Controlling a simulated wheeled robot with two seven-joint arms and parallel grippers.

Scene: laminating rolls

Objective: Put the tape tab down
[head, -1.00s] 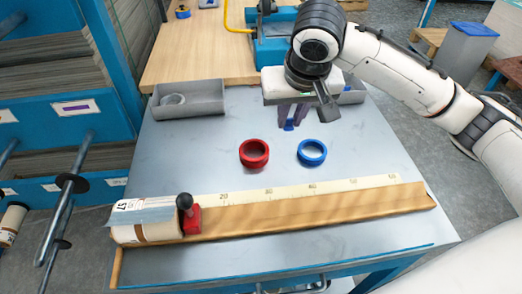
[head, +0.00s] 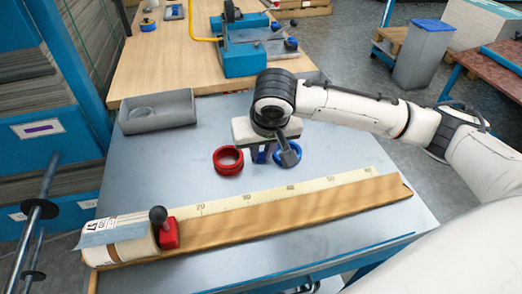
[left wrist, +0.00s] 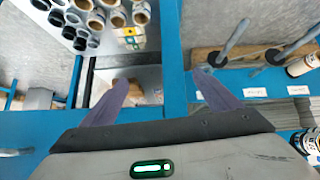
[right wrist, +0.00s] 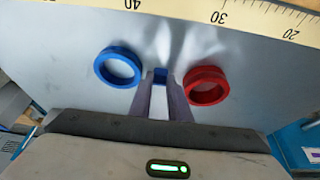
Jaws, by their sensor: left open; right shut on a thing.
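The tape tab (right wrist: 160,75) is a small blue piece between the fingertips of my right gripper (right wrist: 161,84), which is shut on it. In the head view, the right gripper (head: 262,155) hangs over the grey table between the red tape ring (head: 228,160) and the blue tape ring (head: 285,153), and partly hides the blue ring. In the right wrist view, the blue ring (right wrist: 117,67) lies left of the tab and the red ring (right wrist: 206,86) right of it. Whether the tab touches the table is unclear. My left gripper (left wrist: 162,88) is open and empty, away from this table.
A wooden ruler board (head: 290,215) runs along the front, with a white roll (head: 122,242) and a red block with black knob (head: 168,233) at its left end. A grey tray (head: 158,110) stands at the back left. The table's middle left is clear.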

